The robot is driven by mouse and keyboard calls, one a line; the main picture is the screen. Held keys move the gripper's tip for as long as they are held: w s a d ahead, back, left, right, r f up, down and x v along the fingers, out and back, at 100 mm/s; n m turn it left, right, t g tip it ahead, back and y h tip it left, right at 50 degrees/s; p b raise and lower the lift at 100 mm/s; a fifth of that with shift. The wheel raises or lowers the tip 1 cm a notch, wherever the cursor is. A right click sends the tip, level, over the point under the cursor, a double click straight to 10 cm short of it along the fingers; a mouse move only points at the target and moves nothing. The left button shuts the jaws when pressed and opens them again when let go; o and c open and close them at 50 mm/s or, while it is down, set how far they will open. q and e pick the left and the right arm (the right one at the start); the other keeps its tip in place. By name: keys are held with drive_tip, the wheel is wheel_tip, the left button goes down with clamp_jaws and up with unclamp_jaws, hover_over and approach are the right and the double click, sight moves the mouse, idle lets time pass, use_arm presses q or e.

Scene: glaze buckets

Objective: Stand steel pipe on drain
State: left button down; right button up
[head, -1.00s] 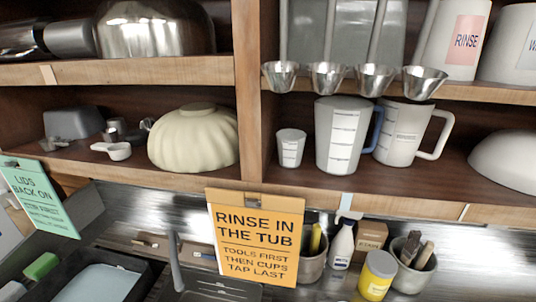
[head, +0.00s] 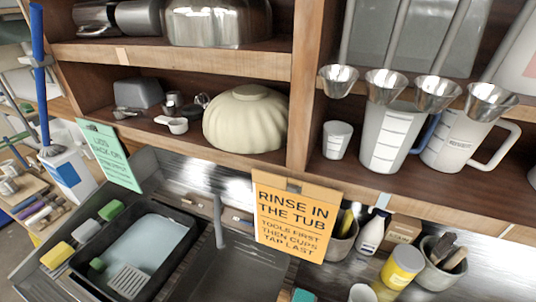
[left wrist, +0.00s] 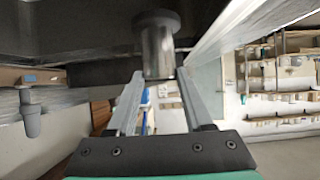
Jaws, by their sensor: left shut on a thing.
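In the left wrist view my left gripper (left wrist: 160,74) is shut on the steel pipe (left wrist: 158,50), a short grey cylinder with a wider round top end. The pipe looks upright between the fingertips, close to a dark surface above. I cannot tell whether it touches anything there. Neither gripper shows in the head view, and the pipe in hand does not show there. The grey sink basin (head: 232,268) is at the bottom of the head view; I cannot make out its drain.
A grey spout (head: 219,222) rises behind the sink. A black tub (head: 180,252) of water stands left of it, with sponges beside it. An orange sign (head: 293,218) hangs from the shelf edge. A yellow jar (head: 402,267) and tool pots crowd the right side.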

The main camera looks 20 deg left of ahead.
use_arm(q)
drive_tip(key=d+f+m+t+b, duration=0.4)
drive_tip(key=d+b, duration=0.2)
drive_tip(key=d, duration=0.3)
wheel_tip(320, 180, up, 8)
drive_tip(key=d+m+t+h, duration=0.2)
drive_tip(key=m+t, duration=0.1)
drive_tip(key=m, duration=0.1)
drive_tip(key=shift+s+r+t+h+b, duration=0.15)
drive_tip(key=shift+s+t+h+b, duration=0.1)
drive_tip(key=shift+t+h+b, duration=0.15)
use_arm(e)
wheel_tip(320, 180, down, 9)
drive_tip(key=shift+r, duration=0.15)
